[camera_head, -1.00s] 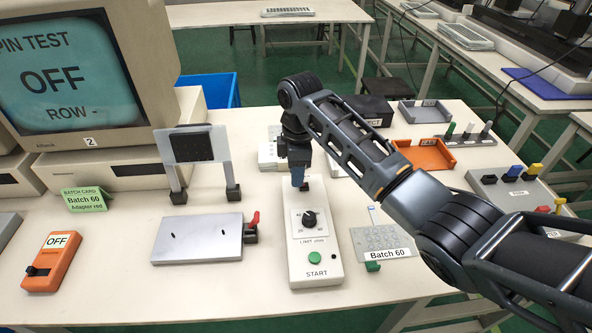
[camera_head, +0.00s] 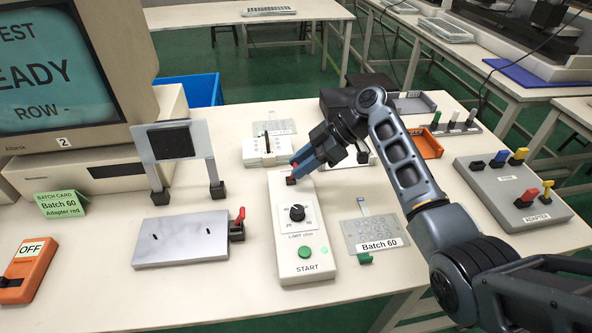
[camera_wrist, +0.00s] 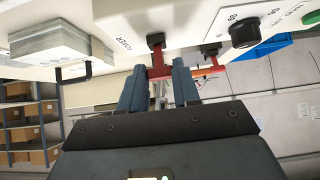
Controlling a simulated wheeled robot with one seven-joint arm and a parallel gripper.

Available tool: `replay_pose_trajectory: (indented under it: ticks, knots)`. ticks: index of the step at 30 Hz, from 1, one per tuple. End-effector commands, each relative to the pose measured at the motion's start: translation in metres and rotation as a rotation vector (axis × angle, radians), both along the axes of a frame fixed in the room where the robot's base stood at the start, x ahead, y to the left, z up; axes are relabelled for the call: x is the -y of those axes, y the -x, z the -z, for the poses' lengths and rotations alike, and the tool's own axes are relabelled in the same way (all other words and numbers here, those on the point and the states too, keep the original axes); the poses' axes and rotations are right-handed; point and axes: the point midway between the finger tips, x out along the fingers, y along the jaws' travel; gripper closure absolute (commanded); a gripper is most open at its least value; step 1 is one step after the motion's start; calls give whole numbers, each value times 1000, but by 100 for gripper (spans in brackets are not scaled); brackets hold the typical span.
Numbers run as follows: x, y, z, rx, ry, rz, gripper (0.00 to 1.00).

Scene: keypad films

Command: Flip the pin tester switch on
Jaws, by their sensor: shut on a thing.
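The pin tester (camera_head: 302,245) is a long white box with a black dial, a green START button and a small lit green lamp beside it. Its switch has a black base (camera_head: 291,180) at the far end and a red lever (camera_wrist: 158,62), beside a POWER label in the wrist view. My gripper (camera_head: 298,166) comes in from the right with blue fingers, and it also shows in the wrist view (camera_wrist: 160,82). The fingers are shut on the red lever, which they partly hide.
A metal fixture plate (camera_head: 190,238) with a red-handled clamp lies left of the tester. A grey keypad film (camera_head: 375,230) labelled Batch 60 lies right. A white stack (camera_head: 266,150) stands behind, close to my gripper. An adapter block (camera_head: 510,190) sits far right.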

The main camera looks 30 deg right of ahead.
Motion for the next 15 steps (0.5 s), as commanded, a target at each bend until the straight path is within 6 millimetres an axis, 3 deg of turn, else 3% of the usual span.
replay_pose_trajectory:
  ticks: [1, 15]
  knots:
    - [2, 0, 7, 12, -33, 1, 99]
    - [10, 3, 8, 66, -203, 0, 99]
